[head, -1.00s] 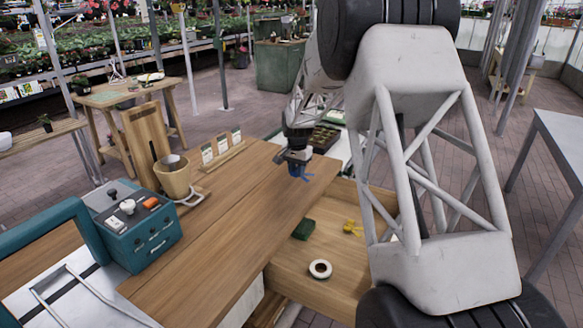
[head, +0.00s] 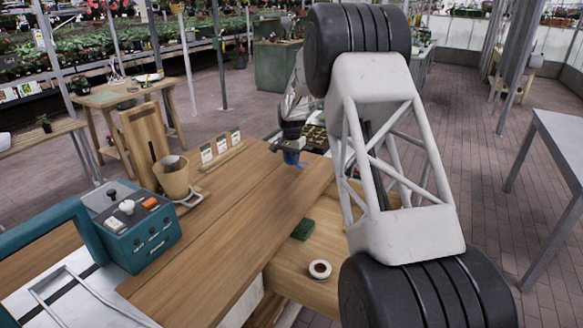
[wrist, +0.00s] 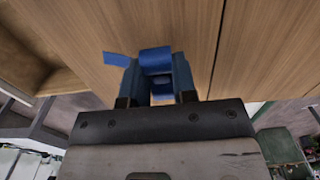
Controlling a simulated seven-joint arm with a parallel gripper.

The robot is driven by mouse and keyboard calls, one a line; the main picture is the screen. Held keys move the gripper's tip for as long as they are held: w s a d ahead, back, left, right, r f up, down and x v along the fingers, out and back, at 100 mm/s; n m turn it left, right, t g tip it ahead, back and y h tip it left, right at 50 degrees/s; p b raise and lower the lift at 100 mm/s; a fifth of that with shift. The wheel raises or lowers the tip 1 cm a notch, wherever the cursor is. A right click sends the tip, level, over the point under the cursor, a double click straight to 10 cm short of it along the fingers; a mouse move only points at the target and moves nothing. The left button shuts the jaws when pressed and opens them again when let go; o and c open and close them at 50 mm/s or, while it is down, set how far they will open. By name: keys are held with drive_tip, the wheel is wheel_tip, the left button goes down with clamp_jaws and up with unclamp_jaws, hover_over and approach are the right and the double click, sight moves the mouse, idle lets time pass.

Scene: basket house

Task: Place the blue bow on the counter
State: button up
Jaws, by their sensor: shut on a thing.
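The blue bow (head: 293,159) is held in my gripper (head: 290,150) over the far end of the wooden counter (head: 235,220). In the wrist view the blue bow (wrist: 155,58) sits between the two fingers of my gripper (wrist: 157,85), which is shut on it. One flat ribbon end sticks out to the left. The wooden counter surface (wrist: 240,50) fills the view behind the bow. I cannot tell whether the bow touches the counter.
An open wooden drawer (head: 295,280) at the counter's right holds a green block (head: 303,230) and a white-rimmed roll (head: 320,270). A teal control box (head: 135,225), a tan pot (head: 173,178) and a card rack (head: 222,153) stand on the left. The counter's middle is clear.

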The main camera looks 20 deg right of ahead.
sight(292, 172)
drive_tip(key=shift+f, duration=0.15)
drive_tip(key=shift+f, duration=1.6)
drive_tip(key=shift+f, duration=0.15)
drive_tip(key=o, duration=0.9)
drive_tip(key=shift+c, duration=0.2)
wheel_tip(292, 172, up, 12)
drive_tip(key=shift+r, duration=0.15)
drive_tip(key=shift+s, duration=0.1)
